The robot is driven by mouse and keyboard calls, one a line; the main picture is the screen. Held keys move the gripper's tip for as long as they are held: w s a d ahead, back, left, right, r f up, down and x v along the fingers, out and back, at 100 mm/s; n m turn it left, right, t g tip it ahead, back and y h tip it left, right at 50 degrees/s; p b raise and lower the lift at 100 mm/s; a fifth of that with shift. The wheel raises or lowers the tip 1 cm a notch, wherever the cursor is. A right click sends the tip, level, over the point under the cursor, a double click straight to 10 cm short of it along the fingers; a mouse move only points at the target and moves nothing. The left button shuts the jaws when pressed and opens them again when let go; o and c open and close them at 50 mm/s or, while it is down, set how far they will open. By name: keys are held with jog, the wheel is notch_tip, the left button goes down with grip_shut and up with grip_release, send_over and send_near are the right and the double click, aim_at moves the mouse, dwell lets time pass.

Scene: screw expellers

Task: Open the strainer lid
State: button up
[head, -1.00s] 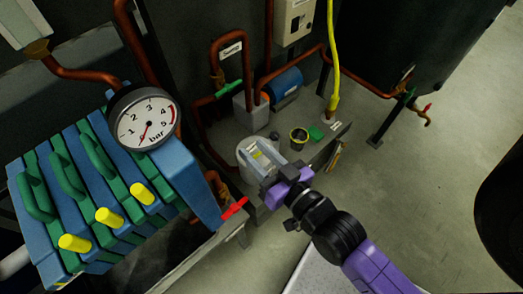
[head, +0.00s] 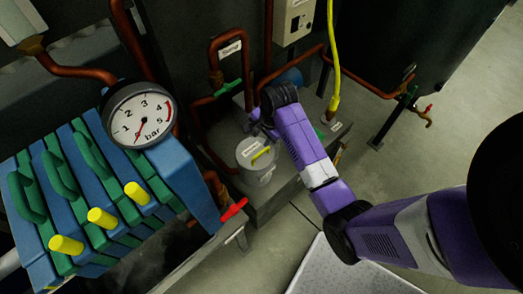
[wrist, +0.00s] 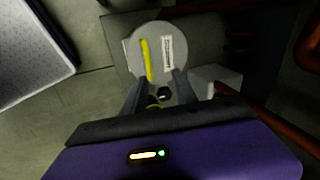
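The strainer lid (head: 250,147) is a round grey disc with a yellow handle (head: 260,156) and a white label, lying flat on top of the strainer. In the wrist view the lid (wrist: 180,64) is at top centre, its yellow handle (wrist: 146,60) left of the label. My gripper (wrist: 159,82) has its two fingers apart, pointing at the lid's near edge, with nothing held between them. The handle lies beyond the fingertips. In the head view my gripper is just behind the lid, partly hidden by my arm.
A small dark nut-like part (wrist: 164,93) and a dark yellow-rimmed piece show low between the fingers. Copper pipes (head: 203,135) and a green lever (head: 228,88) stand behind the lid. A red-handled valve (head: 233,209) is in front.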

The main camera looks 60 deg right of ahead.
aim_at(261, 153)
jog(key=shift+m+g, duration=0.3)
jog(key=shift+m, duration=0.3)
jog(key=f, duration=0.8)
jog(key=shift+a+b, duration=0.3)
jog(key=shift+b, duration=0.1)
grip_shut()
dwell(0.5)
